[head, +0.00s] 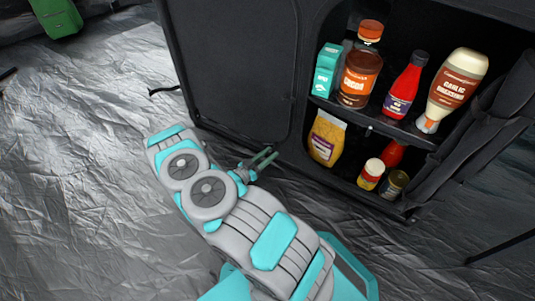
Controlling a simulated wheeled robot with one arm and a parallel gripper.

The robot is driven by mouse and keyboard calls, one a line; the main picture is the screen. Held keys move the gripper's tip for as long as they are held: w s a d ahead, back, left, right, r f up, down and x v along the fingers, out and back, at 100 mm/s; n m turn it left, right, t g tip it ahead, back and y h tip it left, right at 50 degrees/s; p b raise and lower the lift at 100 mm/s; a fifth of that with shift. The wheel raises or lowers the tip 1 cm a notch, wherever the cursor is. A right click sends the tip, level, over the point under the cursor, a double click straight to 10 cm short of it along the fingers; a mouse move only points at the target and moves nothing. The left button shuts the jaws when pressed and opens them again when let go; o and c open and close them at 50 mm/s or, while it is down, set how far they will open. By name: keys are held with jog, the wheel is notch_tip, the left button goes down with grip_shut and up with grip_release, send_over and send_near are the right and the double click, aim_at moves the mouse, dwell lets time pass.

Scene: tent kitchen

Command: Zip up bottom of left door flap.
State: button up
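The left door flap (235,70) is a black fabric panel on the front of a black fabric cabinet. It hangs down over the left compartment, with a curved seam around its edge. Its bottom edge is low, near the floor, and I cannot tell from here how far its zip is closed. No zip pull is clear to see. My gripper (266,161) is low in front of the cabinet, near the lower right corner of the flap. Its two thin fingers point right and are slightly apart, with nothing visible between them.
The cabinet's right compartment is open, with bottles and jars on its shelf (377,124) and several more below. Gathered dark fabric (487,125) hangs at its right side. A green case (57,17) stands at the far left. The crinkled silver floor (80,150) is mostly clear.

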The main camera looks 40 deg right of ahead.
jog(key=o, duration=0.4)
jog(key=shift+s+a, duration=0.15)
jog(key=shift+a, duration=1.8)
jog(key=shift+s+a, duration=0.15)
jog(key=shift+a, duration=1.75)
